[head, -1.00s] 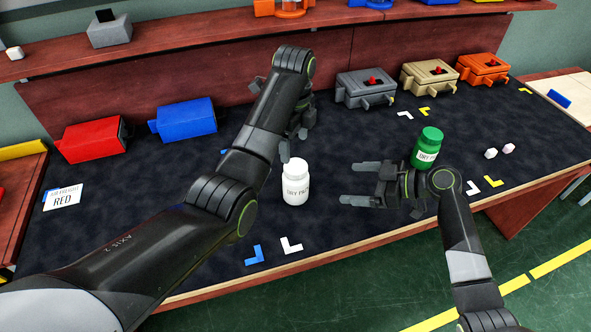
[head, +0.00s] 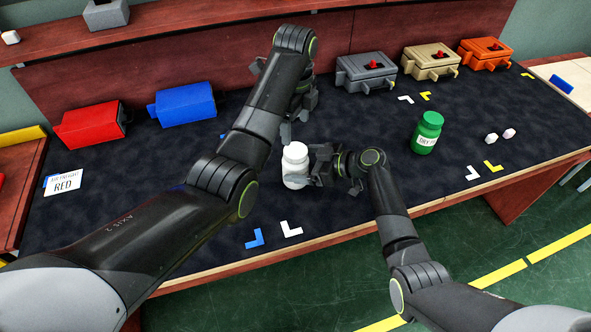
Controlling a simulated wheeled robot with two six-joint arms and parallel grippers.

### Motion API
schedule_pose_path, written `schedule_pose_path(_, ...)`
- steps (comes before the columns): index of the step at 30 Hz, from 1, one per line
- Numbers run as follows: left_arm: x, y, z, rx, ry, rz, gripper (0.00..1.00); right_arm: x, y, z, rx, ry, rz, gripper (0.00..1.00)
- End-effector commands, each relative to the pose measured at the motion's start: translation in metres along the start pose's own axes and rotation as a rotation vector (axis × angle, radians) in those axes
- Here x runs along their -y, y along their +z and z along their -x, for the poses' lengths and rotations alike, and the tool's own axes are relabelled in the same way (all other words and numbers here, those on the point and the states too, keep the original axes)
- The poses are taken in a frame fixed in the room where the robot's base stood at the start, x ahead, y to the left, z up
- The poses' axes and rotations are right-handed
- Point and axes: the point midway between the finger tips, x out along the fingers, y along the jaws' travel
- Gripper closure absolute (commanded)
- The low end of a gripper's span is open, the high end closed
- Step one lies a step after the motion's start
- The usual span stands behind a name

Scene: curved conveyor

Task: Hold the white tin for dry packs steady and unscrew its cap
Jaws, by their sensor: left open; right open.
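The white tin (head: 294,160) with its white cap stands upright on the dark work mat (head: 200,215), near the middle of the head view. Its label is mostly hidden by my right gripper (head: 308,166). That gripper is open, with its fingers low at the tin's right side and front; I cannot tell whether they touch it. My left gripper (head: 289,128) is open and points down just above and behind the cap. It is partly hidden by its own arm and looks clear of the cap.
A green tin (head: 427,133) stands to the right. White (head: 290,229) and blue (head: 254,239) corner marks lie in front. Red (head: 92,128) and blue (head: 184,104) boxes stand back left; a grey fixture (head: 366,73) stands behind.

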Motion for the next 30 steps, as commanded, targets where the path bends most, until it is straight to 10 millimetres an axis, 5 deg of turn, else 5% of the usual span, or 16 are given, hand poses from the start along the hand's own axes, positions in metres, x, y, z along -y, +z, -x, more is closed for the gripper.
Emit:
schedule_pose_path(6, 0.000, 0.000, 0.000, 0.000, 0.000, 0.000, 0.27, 0.000, 0.000, -0.018, 0.001, 0.000, -0.001, 0.12)
schedule_pose_path(17, 0.000, 0.000, 0.000, 0.000, 0.000, 0.000, 0.27, 0.000, 0.000, -0.021, 0.001, 0.000, 0.001, 0.12)
schedule_pose_path(30, 0.000, 0.000, 0.000, 0.000, 0.000, 0.000, 0.27, 0.000, 0.000, -0.021, 0.001, 0.000, 0.000, 0.68)
